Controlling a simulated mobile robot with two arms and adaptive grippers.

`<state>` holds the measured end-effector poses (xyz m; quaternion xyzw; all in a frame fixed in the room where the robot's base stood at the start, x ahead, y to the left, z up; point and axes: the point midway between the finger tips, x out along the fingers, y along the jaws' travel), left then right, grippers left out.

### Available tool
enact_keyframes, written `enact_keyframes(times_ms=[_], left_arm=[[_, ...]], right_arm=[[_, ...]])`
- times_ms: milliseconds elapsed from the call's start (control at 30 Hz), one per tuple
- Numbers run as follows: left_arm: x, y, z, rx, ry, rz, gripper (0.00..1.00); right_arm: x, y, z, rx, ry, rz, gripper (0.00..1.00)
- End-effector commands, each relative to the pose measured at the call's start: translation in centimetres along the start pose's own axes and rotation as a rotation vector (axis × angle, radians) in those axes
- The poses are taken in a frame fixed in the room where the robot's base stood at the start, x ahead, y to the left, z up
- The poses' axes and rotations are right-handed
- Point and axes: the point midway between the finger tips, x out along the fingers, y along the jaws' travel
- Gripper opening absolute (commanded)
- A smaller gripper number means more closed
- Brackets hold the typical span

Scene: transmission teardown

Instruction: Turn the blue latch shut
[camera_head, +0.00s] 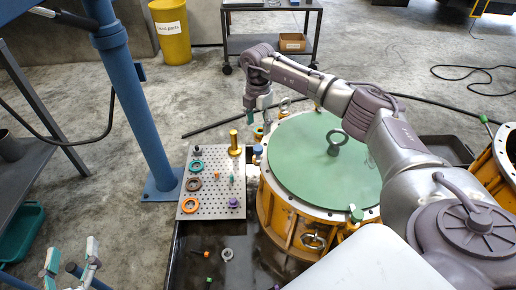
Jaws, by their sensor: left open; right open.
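A yellow round housing (288,223) with a green top plate (310,150) stands right of centre. A small blue part (257,150), likely the blue latch, sits at the housing's left rim; it is too small to tell its turn. My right gripper (259,117) is open, reached over the housing and pointing down near the far left rim, a little beyond the blue part. I cannot tell whether it touches anything. My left gripper (72,257) is open and empty at the lower left, far from the housing.
A perforated plate (217,170) left of the housing carries rings, a brass post (235,142) and small parts. A metal ring handle (337,141) stands on the green plate. A blue post (140,105) rises at left. Loose parts lie on the dark surface (190,240) in front.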

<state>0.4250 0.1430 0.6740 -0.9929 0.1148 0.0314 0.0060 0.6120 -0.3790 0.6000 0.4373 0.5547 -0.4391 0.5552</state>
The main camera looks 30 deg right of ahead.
Motion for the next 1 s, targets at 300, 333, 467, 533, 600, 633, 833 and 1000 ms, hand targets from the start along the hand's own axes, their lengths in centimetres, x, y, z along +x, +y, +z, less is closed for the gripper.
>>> enact_keyframes(times_ms=[300, 333, 467, 533, 600, 633, 833, 1000], left_arm=[[-0.5, 0.9, -5.8, -0.009, 0.371, 0.021, 0.6], [-0.7, 0.9, -6.4, -0.01, 0.406, 0.023, 0.6], [-1.7, 1.2, -8.5, -0.016, 0.547, 0.03, 0.6], [-2.3, 1.3, -9.4, -0.018, 0.611, 0.033, 0.6], [-2.9, 1.4, -10.2, -0.021, 0.665, 0.035, 0.6], [-3.1, 1.4, -10.4, -0.022, 0.684, 0.036, 0.6], [-3.9, 1.6, -11.5, -0.025, 0.76, 0.039, 0.6], [-4.0, 1.6, -11.6, -0.025, 0.768, 0.04, 0.6]], right_arm=[[5.5, 0.0, -0.1, 0.0, 0.002, -0.001, 0.6], [5.9, 0.0, -0.1, -0.001, 0.002, 0.0, 0.6], [7.7, 0.0, -0.1, -0.001, 0.002, 0.0, 0.6], [8.4, 0.0, -0.1, -0.001, 0.002, 0.0, 0.6], [9.0, 0.0, -0.1, -0.002, 0.002, 0.0, 0.6], [9.2, 0.1, -0.1, -0.002, 0.003, 0.001, 0.6], [9.9, 0.1, -0.1, -0.001, 0.002, 0.002, 0.6], [10.0, 0.1, -0.1, -0.001, 0.002, 0.001, 0.6]])
